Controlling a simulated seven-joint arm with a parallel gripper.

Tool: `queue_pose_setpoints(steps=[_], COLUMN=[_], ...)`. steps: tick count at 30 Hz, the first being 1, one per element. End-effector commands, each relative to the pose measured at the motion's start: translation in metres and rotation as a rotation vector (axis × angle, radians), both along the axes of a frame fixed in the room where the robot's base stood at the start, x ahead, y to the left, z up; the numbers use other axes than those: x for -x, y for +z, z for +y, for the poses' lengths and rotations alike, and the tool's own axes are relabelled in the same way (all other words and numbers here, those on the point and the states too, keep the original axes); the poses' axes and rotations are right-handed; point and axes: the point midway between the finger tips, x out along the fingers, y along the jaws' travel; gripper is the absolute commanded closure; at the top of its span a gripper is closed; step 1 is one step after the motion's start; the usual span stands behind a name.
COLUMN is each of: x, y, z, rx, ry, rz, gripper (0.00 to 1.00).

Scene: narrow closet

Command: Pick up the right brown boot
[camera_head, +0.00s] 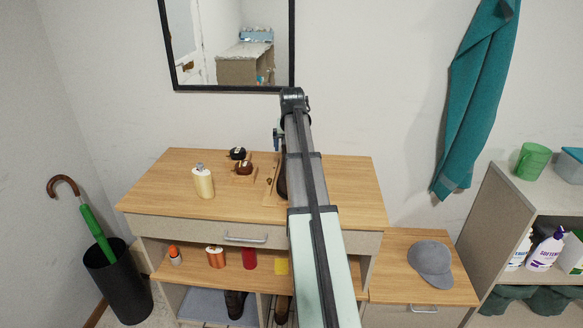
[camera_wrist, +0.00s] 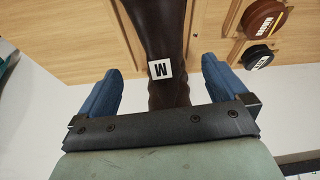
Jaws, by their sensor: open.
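A dark brown boot (camera_wrist: 157,35) with a white tag marked M is in the middle of the wrist view, over the wooden top. In the head view a dark brown strip of it (camera_head: 281,180) shows beside my arm, which hides the rest. My gripper (camera_wrist: 160,66) is open, with one blue finger on each side of the boot; I cannot tell whether they touch it. In the head view a dark boot (camera_head: 236,303) and a brown boot shape (camera_head: 281,310) stand on the lower shelf, partly hidden.
The wooden dresser top (camera_head: 345,190) holds a cream bottle (camera_head: 203,182) and two small dark round items, brown (camera_head: 243,167) and black (camera_head: 238,153). A framed mirror (camera_head: 235,85) hangs behind. A grey cap (camera_head: 431,263) lies on the low cabinet at right.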

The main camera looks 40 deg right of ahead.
Motion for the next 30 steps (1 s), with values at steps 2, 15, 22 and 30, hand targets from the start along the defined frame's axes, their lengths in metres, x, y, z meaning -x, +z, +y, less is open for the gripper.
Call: queue_pose_setpoints(steps=[2,15,22,30], x=[-0.002,-0.011,-0.021,-0.022], y=[-0.007,-0.029,-0.056,-0.061], z=[-0.002,-0.008,-0.016,-0.017], rx=[-0.001,-0.001,-0.002,0.000], ry=[0.000,0.000,0.000,0.001], rz=[0.001,0.000,0.001,-0.001], gripper=[0.00,0.00,0.00,0.00])
